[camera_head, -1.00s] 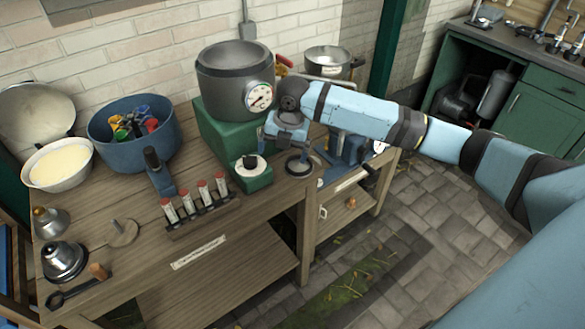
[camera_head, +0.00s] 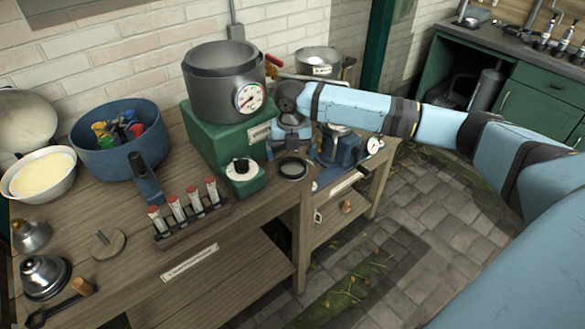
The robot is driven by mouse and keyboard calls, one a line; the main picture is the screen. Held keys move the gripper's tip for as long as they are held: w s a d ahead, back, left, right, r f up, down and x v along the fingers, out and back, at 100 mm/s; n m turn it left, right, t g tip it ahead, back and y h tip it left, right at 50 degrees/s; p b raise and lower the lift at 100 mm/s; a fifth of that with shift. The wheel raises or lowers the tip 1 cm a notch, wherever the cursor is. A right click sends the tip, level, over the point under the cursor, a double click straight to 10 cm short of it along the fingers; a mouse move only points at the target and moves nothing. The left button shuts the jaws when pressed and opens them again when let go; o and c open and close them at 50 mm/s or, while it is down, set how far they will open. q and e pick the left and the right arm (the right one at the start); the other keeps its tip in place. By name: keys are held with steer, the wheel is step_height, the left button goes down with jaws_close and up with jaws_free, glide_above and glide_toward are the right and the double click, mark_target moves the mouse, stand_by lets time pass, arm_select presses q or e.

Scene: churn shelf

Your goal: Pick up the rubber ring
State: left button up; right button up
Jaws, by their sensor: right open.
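The rubber ring (camera_head: 293,178) is a black round ring lying flat near the front right edge of the wooden bench. My right gripper (camera_head: 290,152) hangs just above and behind it. Its jaws are open and look empty. Its fingertips are small and partly merge with the blue-grey gear behind, so I cannot tell whether they touch the ring. My left gripper is not in view.
A green stand (camera_head: 198,139) with a grey pot (camera_head: 215,90) and dial is close left of the gripper. A blue device with a gauge (camera_head: 374,145) is close right. A rack of red-capped tubes (camera_head: 191,222) stands to the left.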

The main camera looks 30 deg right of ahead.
mark_target(293, 171)
steer(key=f, duration=0.5)
steer(key=shift+s+d, duration=0.1)
steer(key=shift+d, duration=0.15)
steer(key=c, duration=0.8)
steer(key=shift+r, duration=0.1)
step_height(293, 171, up, 20)
steer(key=p, duration=0.1)
steer(key=shift+a, duration=0.1)
